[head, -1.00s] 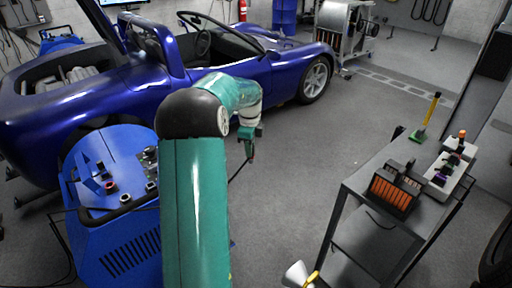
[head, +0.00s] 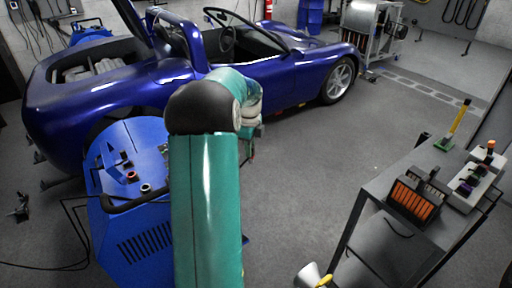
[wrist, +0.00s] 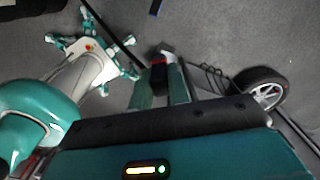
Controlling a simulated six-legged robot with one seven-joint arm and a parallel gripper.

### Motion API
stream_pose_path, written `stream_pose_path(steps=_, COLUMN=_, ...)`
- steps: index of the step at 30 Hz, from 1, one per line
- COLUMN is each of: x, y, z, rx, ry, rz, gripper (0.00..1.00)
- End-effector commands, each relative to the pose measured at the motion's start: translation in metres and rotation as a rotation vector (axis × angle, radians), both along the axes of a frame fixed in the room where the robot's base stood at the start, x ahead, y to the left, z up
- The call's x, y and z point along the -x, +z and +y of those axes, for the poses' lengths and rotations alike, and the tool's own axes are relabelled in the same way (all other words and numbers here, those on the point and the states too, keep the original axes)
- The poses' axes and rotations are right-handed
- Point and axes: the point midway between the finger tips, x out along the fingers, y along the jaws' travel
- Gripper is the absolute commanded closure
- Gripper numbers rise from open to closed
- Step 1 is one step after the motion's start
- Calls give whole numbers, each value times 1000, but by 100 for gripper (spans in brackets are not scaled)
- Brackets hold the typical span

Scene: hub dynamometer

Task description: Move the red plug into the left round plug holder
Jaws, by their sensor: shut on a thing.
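The red plug (wrist: 159,61) shows in the wrist view as a red and black piece between the fingertips of my gripper (wrist: 163,75), which is shut on it. In the head view my arm hides most of the gripper, and the plug cannot be made out clearly. Below and left of the gripper in that view stands the blue machine with two round holders on its sloped top: one with a red ring (head: 131,177) and a darker one (head: 146,188). My arm covers the right part of the machine's top. The gripper is apart from the holders.
A blue car (head: 120,85) stands behind the machine. A grey cart (head: 385,190) at the right bears an orange-slotted box (head: 411,200), a yellow-handled tool (head: 458,125) and a pale block. Open floor lies between the machine and the cart. A cable lies on the floor at the left.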

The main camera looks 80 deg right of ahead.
Motion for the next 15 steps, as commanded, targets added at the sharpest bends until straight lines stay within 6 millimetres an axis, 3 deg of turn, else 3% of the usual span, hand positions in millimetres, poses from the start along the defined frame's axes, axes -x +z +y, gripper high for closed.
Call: stream_pose_path(steps=15, x=-37, y=0, z=9, rx=1, ry=17, rz=-1, gripper=100)
